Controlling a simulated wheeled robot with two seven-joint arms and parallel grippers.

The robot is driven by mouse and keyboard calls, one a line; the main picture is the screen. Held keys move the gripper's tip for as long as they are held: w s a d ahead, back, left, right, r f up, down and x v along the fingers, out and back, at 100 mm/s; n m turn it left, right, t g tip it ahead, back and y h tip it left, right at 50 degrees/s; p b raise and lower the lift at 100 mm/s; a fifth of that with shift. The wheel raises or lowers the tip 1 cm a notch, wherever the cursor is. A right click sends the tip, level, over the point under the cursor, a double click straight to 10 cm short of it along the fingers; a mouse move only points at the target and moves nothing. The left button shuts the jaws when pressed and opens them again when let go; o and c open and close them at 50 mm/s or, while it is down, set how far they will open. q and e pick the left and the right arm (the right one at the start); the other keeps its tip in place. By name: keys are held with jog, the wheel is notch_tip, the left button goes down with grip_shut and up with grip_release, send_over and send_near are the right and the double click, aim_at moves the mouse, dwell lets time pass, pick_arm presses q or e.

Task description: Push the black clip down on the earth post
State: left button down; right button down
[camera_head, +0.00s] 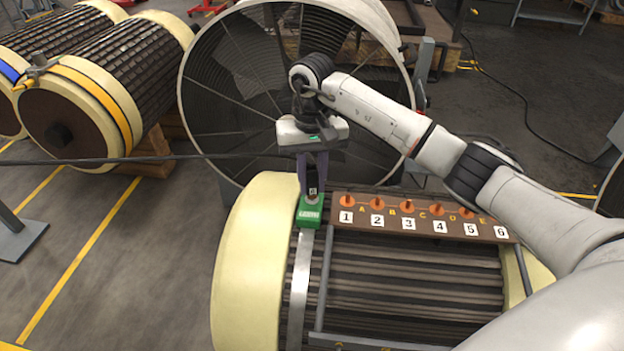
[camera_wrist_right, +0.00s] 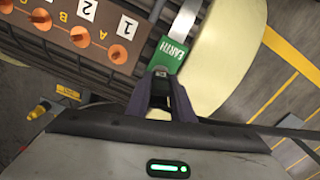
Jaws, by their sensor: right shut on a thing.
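The green earth block (camera_head: 311,214) sits at the left end of the rotor on a bare metal strap, and its label reads EARTH in the right wrist view (camera_wrist_right: 168,53). My right gripper (camera_head: 313,188) points down over this block, with its fingers shut on the black clip (camera_head: 313,185). The clip also shows as a dark piece between the fingers in the right wrist view (camera_wrist_right: 180,100). The clip's lower end is at the block's near edge in the wrist view; the post itself is hidden, and I cannot tell whether the clip touches it. My left gripper is not in view.
A brown terminal board (camera_head: 420,217) with orange posts and numbers 1 to 6 lies right of the block. A black cable (camera_head: 130,160) runs in from the left to my right gripper. A large round fan (camera_head: 240,90) stands behind. More rotors (camera_head: 100,85) stand at left.

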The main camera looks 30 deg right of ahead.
jog(key=shift+f+b, duration=0.3)
jog(key=shift+f, duration=0.15)
jog(key=c, duration=1.5)
grip_release()
jog(key=shift+o, duration=0.2)
notch_tip(320, 180, up, 11)
jog(key=shift+f+p, duration=0.2)
jog(key=shift+p, duration=0.4)
